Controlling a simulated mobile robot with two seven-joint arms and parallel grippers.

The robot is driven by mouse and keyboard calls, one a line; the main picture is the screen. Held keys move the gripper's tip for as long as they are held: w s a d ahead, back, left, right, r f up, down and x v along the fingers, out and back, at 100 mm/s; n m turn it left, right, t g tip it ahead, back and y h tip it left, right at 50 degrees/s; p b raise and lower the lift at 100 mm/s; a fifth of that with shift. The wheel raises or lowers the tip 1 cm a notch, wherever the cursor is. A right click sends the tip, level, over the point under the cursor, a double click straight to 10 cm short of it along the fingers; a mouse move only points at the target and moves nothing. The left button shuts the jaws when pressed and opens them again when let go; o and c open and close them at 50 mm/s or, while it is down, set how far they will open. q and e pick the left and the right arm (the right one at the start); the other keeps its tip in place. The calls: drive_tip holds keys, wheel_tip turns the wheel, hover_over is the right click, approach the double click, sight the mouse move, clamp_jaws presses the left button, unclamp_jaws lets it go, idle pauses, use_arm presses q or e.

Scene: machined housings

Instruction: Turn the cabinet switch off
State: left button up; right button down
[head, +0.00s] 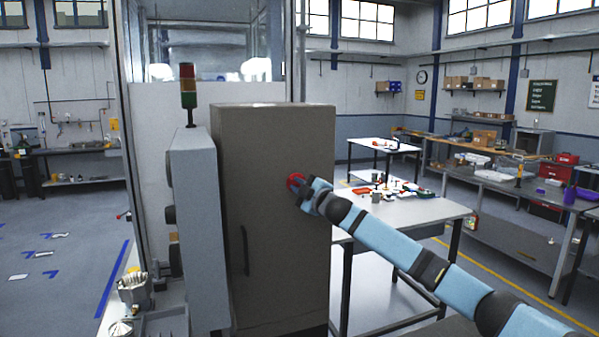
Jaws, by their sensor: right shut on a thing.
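The cabinet (270,200) is a tall grey-brown box in the middle of the head view, with a dark vertical handle on its front. The cabinet switch (294,181) is a small red knob on the upper right of that front. My right gripper (300,188) is at the knob, shut on it, and partly covers it. The arm reaches in from the lower right. The switch's markings and exact angle are too small to tell. My left gripper is not in view.
A grey machine panel (195,200) with a signal tower (188,92) stands just left of the cabinet. A white table (410,208) with small parts is behind my right arm. Workbenches line the right wall. The floor at the far left is mostly open.

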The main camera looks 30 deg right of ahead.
drive_tip(key=shift+r+n+g+y+p, duration=0.15)
drive_tip(key=shift+n+g+y+p, duration=0.2)
drive_tip(key=shift+n, duration=1.25)
drive_tip(key=shift+n+g, duration=0.45)
drive_tip(key=shift+n, duration=0.45)
drive_tip(key=shift+f+n+g, duration=0.2)
drive_tip(key=shift+n+g, duration=0.1)
drive_tip(key=shift+n, duration=0.2)
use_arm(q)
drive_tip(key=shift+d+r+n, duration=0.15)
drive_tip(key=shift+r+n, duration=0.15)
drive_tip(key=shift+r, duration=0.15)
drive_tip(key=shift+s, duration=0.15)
use_arm(e)
drive_tip(key=c, duration=1.1)
unclamp_jaws()
drive_tip(key=shift+a, duration=0.1)
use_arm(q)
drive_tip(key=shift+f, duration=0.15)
